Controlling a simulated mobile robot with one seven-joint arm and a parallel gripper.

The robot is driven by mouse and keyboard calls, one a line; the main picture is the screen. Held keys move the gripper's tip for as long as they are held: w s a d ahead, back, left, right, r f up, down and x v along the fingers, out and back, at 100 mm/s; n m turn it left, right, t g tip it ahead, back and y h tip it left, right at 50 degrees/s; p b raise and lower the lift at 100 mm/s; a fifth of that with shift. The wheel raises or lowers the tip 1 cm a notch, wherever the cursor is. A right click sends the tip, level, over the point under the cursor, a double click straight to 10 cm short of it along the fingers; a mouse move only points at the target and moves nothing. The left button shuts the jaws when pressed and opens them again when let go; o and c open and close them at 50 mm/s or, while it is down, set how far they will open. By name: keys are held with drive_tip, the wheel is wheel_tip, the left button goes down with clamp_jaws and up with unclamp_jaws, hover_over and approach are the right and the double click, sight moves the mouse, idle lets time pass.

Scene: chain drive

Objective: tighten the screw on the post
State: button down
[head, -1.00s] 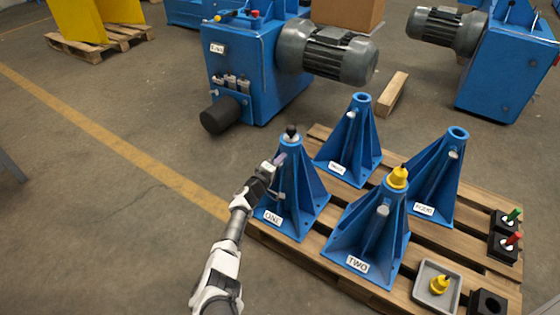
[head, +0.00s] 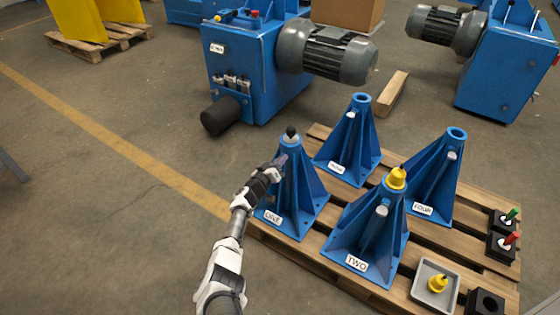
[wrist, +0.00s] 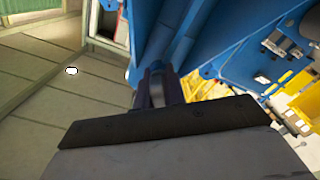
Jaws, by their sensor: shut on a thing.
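Post ONE (head: 303,190) is a blue ribbed stand at the left of the pallet, with a white-and-black piece (head: 291,136) in its top. My gripper (head: 279,161) is at the upper left side of this post, below its top. The jaws are shut on the screw at the post's side; the fingers hide most of it in the head view. In the wrist view my gripper (wrist: 157,85) shows dark fingers around a small grey part, with the blue post (wrist: 185,45) just beyond.
Post TWO (head: 350,238) carries a yellow piece (head: 397,179); posts THREE (head: 364,150) and FOUR (head: 437,185) have open tops. A grey tray (head: 420,293) holds another yellow piece. Black holders (head: 500,246) stand at the pallet's right. The floor to the left is clear.

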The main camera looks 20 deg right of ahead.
drive_tip(key=m, duration=0.6)
drive_tip(key=shift+f+m, duration=0.1)
drive_tip(key=shift+m, duration=0.2)
drive_tip(key=m+b, duration=0.1)
drive_tip(key=m, duration=0.5)
drive_tip(key=shift+b, duration=0.3)
drive_tip(key=m+b, duration=0.1)
drive_tip(key=m, duration=0.5)
drive_tip(key=shift+f+m+b, duration=0.1)
drive_tip(key=shift+m+b, duration=0.25)
drive_tip(key=shift+m, duration=0.05)
drive_tip(key=m+b, duration=0.2)
drive_tip(key=m, duration=0.3)
drive_tip(key=shift+m, duration=0.4)
drive_tip(key=c, duration=1.5)
unclamp_jaws()
drive_tip(key=shift+a+r, duration=0.1)
drive_tip(key=shift+r, duration=0.1)
drive_tip(key=p+v, duration=0.5)
drive_tip(key=v, duration=0.8)
drive_tip(key=shift+s+a, duration=0.25)
drive_tip(key=shift+s, duration=0.05)
